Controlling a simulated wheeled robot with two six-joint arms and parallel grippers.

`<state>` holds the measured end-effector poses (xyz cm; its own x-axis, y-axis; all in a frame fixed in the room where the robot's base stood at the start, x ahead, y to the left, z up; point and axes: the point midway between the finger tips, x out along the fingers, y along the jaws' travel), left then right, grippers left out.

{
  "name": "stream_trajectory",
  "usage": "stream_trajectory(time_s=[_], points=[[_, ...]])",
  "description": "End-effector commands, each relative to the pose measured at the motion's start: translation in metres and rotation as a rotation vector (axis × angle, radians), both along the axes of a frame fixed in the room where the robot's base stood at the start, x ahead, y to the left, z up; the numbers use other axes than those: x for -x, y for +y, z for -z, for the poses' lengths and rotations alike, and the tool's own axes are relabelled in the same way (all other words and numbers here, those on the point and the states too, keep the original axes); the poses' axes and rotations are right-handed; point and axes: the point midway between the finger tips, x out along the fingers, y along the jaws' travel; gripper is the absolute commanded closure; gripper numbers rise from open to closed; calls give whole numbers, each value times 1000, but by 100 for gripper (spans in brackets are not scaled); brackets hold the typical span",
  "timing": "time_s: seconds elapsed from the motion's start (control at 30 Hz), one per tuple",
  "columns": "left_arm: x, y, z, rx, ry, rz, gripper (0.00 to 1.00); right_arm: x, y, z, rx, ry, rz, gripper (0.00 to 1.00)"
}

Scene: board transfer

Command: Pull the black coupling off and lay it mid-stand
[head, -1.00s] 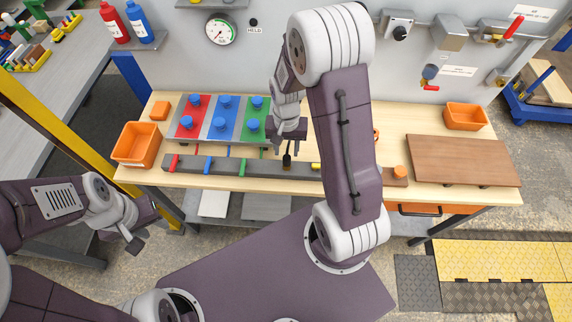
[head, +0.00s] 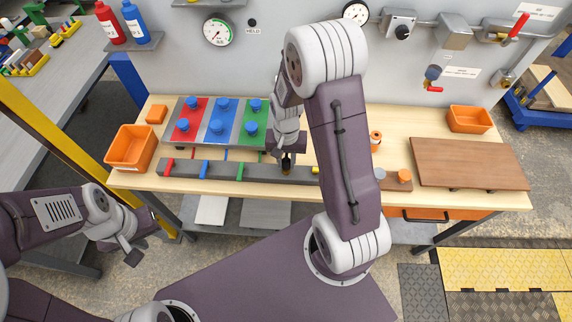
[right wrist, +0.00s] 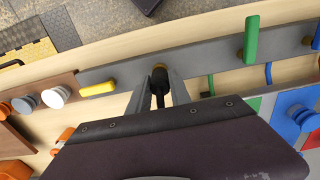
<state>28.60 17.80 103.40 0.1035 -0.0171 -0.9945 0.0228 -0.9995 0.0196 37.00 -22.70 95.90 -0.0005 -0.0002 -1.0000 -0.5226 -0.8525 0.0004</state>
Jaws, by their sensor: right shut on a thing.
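The black coupling (right wrist: 160,78) sits on the long grey bar (right wrist: 205,58), between the green handle (right wrist: 251,38) and the yellow handle (right wrist: 97,89). My right gripper (right wrist: 159,74) is shut on it, a finger on either side. In the head view the right gripper (head: 286,162) reaches down and hides most of the coupling. A brass-coloured collar shows at the coupling's base; it still looks seated on the bar. My left gripper (head: 131,254) hangs away from the bench at lower left, and its finger opening is unclear.
A panel with red, blue and green strips and blue knobs (head: 217,125) stands behind the bar. Orange bins (head: 131,148) (head: 469,119) sit at both ends. A brown board (head: 470,163) lies at right, beside a small block with orange and grey knobs (head: 404,176).

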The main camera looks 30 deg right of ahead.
Motion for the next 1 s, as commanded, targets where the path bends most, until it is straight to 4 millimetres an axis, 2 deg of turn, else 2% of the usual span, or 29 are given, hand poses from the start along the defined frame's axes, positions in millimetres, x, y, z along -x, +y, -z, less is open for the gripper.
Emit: stream_trajectory(time_s=[0.8, 1.0], points=[[0, 0, -26, 0, 0, 0, 64, 0, 0, -28, 0, -1, 0, 100], [0, 0, -28, 0, 0, 0, 64, 0, 0, -30, 1, -1, 0, 100]])
